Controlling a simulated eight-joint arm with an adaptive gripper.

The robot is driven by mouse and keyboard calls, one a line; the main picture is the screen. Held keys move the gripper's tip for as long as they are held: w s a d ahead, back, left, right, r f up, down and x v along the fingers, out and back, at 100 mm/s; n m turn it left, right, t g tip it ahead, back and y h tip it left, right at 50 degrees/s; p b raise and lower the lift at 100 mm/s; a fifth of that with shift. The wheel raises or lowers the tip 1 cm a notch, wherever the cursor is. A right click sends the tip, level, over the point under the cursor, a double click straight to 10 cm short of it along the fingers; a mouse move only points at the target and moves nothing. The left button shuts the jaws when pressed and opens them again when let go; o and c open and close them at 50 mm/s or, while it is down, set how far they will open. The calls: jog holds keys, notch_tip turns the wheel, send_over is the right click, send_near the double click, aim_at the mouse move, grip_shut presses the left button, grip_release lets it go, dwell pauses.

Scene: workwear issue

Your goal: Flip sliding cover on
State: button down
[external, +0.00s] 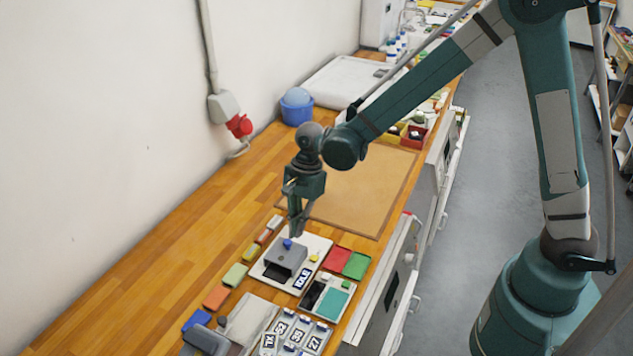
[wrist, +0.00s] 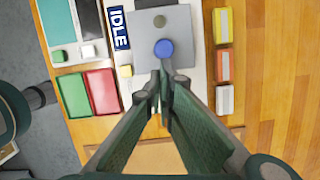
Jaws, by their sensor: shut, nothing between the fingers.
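The sliding cover (external: 286,258) is a grey plate with a blue knob (external: 287,243), on a white base board (external: 264,270) with an "IDLE" label (external: 303,279). In the wrist view the grey cover (wrist: 182,28) shows from above, with the blue knob (wrist: 163,48) near its lower edge and a dark round spot above the knob. My gripper (external: 296,232) is shut and empty. It points down at the knob; in the wrist view its fingertips (wrist: 160,82) lie just below the knob. I cannot tell whether they touch the cover.
Red and green trays (wrist: 88,93) lie beside the board. Several coloured blocks (external: 235,275) line its other side. A tray with a teal pad (external: 332,303) and a panel of numbered tags (external: 297,334) stand nearby. A bare brown mat (external: 360,192) lies behind.

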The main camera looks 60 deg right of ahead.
aim_at(291, 243)
jog(key=shift+a+b, duration=0.35)
jog(key=shift+a, duration=1.7)
jog(key=shift+d, duration=0.1)
jog(key=s+d+r, duration=0.1)
jog(key=d+r, duration=0.5)
jog(key=r, duration=0.4)
jog(key=shift+d+r, duration=0.15)
